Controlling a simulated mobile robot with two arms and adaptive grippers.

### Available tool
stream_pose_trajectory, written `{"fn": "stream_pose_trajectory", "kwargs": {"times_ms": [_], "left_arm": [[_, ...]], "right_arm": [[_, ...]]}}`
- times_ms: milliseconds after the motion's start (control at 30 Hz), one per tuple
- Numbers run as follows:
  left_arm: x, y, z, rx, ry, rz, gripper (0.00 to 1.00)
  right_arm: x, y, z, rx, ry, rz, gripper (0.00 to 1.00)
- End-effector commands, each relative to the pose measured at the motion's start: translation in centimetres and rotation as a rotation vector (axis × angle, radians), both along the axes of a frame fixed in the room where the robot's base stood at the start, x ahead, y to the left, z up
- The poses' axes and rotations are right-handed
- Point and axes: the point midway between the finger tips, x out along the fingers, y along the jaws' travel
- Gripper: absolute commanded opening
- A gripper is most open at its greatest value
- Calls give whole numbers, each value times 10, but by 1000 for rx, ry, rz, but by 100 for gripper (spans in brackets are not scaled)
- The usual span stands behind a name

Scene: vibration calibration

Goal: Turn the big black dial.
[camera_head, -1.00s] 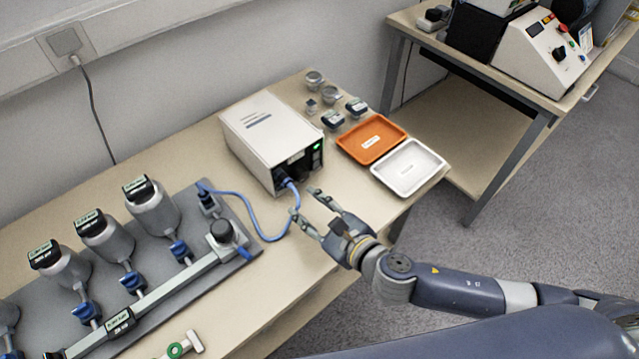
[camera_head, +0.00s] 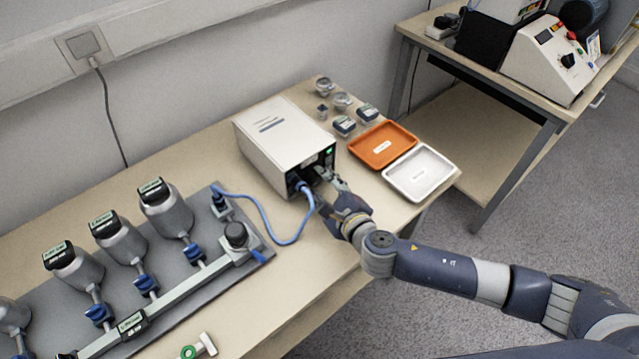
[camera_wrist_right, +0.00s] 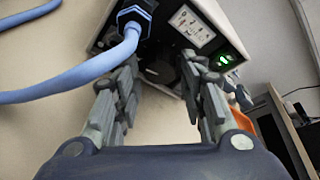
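The white box (camera_head: 285,135) stands on the bench with its dark front panel facing my right gripper. In the right wrist view the big black dial (camera_wrist_right: 160,70) is a dark round shape low on that panel, partly hidden by my fingers. My right gripper (camera_head: 326,184) is at the panel. Its two fingers (camera_wrist_right: 163,80) are spread, one on each side of the dial; I cannot tell whether they touch it. My left gripper is not in view.
A blue hose (camera_head: 268,222) plugs into the panel left of the dial. A green display (camera_wrist_right: 223,60) is lit at its right. Orange (camera_head: 382,146) and white (camera_head: 420,173) trays lie right of the box. A grey valve rig (camera_head: 165,265) fills the left bench.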

Motion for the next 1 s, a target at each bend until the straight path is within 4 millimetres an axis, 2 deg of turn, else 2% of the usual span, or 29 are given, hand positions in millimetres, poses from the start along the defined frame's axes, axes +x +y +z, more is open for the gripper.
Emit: {"fn": "stream_pose_trajectory", "kwargs": {"times_ms": [133,433,567,600,833,1000], "left_arm": [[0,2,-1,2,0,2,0],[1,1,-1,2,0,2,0],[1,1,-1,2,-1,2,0],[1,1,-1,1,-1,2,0],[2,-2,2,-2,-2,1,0],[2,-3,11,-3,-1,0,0]], "right_arm": [[8,4,-2,1,-1,0,38],[9,4,-2,1,0,0,38],[9,4,-2,1,0,0,9],[9,4,-2,1,0,0,6],[9,4,-1,9,6,1,6],[9,3,0,51,39,0,6]]}}
